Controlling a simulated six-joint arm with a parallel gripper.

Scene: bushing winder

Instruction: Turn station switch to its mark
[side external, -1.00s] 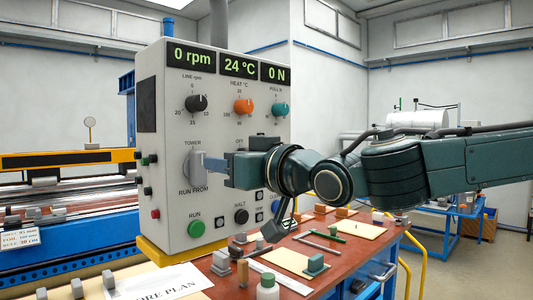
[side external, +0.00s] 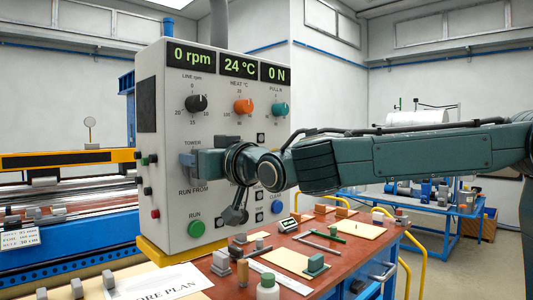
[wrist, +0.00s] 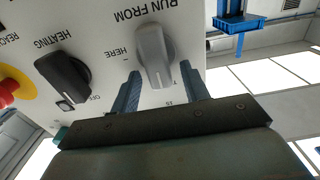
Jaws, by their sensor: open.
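The station switch is a grey lever knob (wrist: 152,52) under the label RUN FROM, which reads upside down in the wrist view. HERE is printed beside it; a partly hidden label starting with T is on its other side. My gripper (wrist: 161,76) is open, its blue fingers on either side of the knob's near end. A small gap shows on the left; I cannot tell if the right finger touches. In the side external view, my gripper (side external: 192,160) is at the panel and hides most of the switch (side external: 186,174).
A black HEATING knob (wrist: 64,77) and a red button on yellow (wrist: 10,90) are beside the switch. The green RUN button (side external: 196,229) is below it. Dials (side external: 196,103) and displays are above. A bench (side external: 340,255) with small parts stands right of the panel.

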